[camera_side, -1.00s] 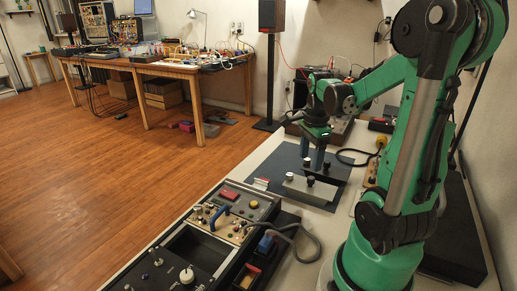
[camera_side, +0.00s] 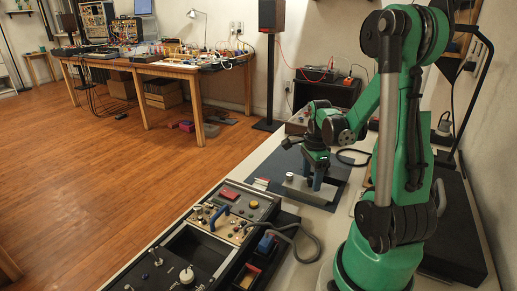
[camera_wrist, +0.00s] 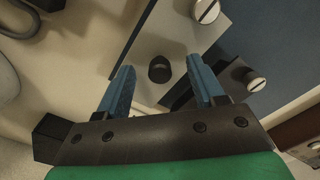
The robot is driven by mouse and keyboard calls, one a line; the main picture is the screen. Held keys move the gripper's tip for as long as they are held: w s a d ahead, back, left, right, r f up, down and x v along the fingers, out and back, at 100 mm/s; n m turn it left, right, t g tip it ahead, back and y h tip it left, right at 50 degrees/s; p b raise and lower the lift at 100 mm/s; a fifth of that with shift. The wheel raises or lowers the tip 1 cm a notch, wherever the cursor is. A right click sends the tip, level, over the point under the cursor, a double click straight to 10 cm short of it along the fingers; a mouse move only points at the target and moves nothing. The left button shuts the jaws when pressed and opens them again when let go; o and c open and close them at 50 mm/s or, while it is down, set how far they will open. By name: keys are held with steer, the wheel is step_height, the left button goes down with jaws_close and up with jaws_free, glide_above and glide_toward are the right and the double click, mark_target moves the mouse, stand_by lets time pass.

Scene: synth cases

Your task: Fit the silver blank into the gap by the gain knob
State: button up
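The silver blank (camera_side: 298,187) lies flat on the dark mat in the side view. In the wrist view the blank (camera_wrist: 172,38) carries a black knob (camera_wrist: 159,69) and silver screw heads. My gripper (camera_side: 313,184) is low over the blank. In the wrist view its two blue fingers (camera_wrist: 161,64) are open, one on each side of the black knob, with space visible between. The console has a dark rectangular gap (camera_side: 203,247) in the side view. A large pale knob (camera_side: 187,274) sits below it; I cannot read whether it is the gain knob.
The console's panel (camera_side: 239,229) holds a blue handle (camera_side: 218,216), several small knobs and a red block (camera_side: 229,195). A grey cable (camera_side: 314,238) loops on the bench right of the console. The mat (camera_side: 284,160) is mostly clear behind the blank.

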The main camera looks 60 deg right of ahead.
mark_target(311, 177)
jaws_close()
steer(key=shift+r, duration=0.15)
step_height(311, 177, up, 18)
steer(key=w+a+f, duration=0.2)
steer(key=w+a, duration=0.8)
steer(key=a, duration=0.2)
steer(key=w+a+f, duration=0.1)
steer(key=a+f, duration=0.3)
steer(key=a, duration=1.2)
steer(key=shift+a+f, duration=0.15)
steer(key=shift+a, duration=0.2)
